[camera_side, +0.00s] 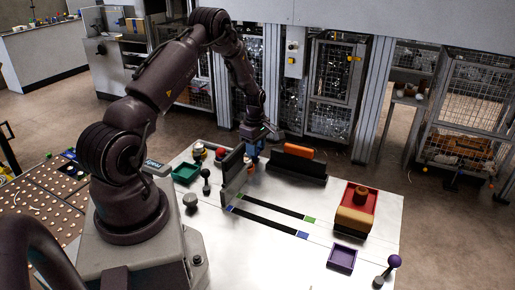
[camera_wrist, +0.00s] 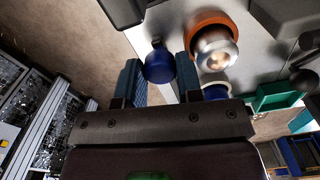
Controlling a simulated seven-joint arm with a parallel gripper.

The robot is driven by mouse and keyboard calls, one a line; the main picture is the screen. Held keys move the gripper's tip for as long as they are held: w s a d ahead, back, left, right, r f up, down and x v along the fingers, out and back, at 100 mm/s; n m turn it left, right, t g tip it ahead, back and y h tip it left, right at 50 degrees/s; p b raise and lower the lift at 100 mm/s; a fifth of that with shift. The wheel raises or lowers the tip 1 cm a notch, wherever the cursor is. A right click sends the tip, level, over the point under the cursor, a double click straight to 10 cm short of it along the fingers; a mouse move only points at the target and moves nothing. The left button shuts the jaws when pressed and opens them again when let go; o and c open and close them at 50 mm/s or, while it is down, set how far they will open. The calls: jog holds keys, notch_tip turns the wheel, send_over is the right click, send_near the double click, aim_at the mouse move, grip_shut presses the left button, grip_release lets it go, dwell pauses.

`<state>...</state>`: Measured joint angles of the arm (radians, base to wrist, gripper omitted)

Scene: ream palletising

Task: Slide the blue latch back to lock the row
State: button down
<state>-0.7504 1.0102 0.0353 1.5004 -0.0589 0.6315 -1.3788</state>
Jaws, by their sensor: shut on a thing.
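The blue latch shows as a round blue knob (camera_wrist: 158,66) between the two blue ridged fingers of my gripper (camera_wrist: 160,78) in the wrist view. My gripper is shut on this knob. In the side view my gripper (camera_side: 254,152) is low at the far edge of the white table, beside the upright grey plates (camera_side: 234,172). Blue shows there, but I cannot tell latch from fingers. The latch's base and track are hidden, so its slid position cannot be told.
A black block with an orange bar (camera_side: 298,152) stands right of my gripper. A green tray (camera_side: 186,174) and a grey-knobbed post (camera_side: 206,174) are to the left. A red tray (camera_side: 370,201), a purple tray (camera_side: 342,258) and a purple-knobbed lever (camera_side: 394,261) are at the right.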

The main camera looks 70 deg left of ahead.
jog(key=c, duration=0.8)
grip_release()
jog(key=shift+s+a, duration=0.2)
jog(key=shift+d, duration=0.1)
jog(key=shift+w+d, duration=0.2)
jog(key=shift+w+d+r, duration=0.2)
jog(key=shift+w+d, duration=0.35)
jog(key=shift+w, duration=0.05)
jog(key=shift+w+d+r, duration=0.15)
jog(key=shift+w+d, duration=0.4)
notch_tip(320, 180, up, 12)
jog(key=shift+s+d+r+m+t, duration=0.15)
jog(key=shift+s+d+r+m, duration=1.05)
jog(key=shift+d+r+m, duration=1.3)
jog(key=shift+s+d+r+m+t, duration=0.2)
jog(key=shift+s+d+r+m, duration=1.2)
jog(key=shift+d+m, duration=2)
jog(key=shift+s+d+r+m+t, duration=0.15)
jog(key=shift+s+d+r+m, duration=0.85)
jog(key=shift+d+r+m, duration=1.55)
